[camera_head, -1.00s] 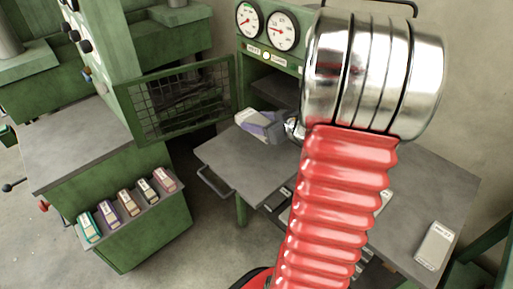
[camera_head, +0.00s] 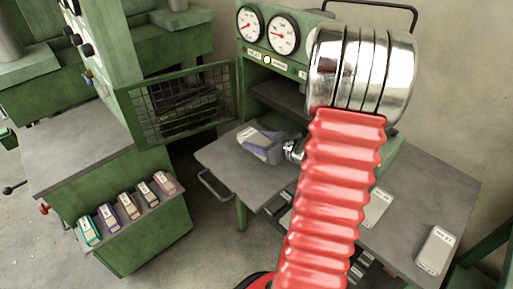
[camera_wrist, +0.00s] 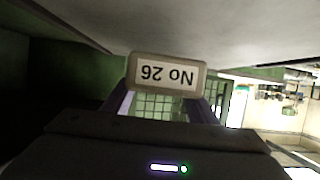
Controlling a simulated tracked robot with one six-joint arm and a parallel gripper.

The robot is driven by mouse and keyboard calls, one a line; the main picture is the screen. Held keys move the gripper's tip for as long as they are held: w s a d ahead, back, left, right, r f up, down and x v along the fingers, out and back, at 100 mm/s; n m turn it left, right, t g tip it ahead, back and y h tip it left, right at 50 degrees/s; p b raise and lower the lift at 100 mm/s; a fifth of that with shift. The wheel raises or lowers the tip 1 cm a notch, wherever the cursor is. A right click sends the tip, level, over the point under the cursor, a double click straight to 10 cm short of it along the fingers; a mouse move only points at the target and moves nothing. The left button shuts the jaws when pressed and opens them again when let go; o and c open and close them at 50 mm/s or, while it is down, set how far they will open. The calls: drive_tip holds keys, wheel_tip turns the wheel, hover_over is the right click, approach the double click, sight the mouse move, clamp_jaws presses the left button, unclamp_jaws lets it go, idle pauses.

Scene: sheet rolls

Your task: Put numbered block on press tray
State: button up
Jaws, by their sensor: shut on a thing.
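My gripper (camera_head: 262,146) is a grey and purple pair of jaws below the gauges. In the wrist view its purple fingers (camera_wrist: 165,108) are shut on a pale numbered block (camera_wrist: 165,73), labelled "No 26", which reads upside down. My red arm hides part of the bench.
A green press with two gauges (camera_head: 283,34) and an open bay stands behind. A mesh door (camera_head: 180,102) is swung open at left. Pale labelled blocks (camera_head: 436,249) lie on the right bench. Several coloured blocks (camera_head: 126,206) stand on the left shelf.

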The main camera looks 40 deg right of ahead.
drive_tip(key=shift+f, duration=1.3)
drive_tip(key=shift+f, duration=0.1)
drive_tip(key=o, duration=1.4)
drive_tip(key=v, duration=1.2)
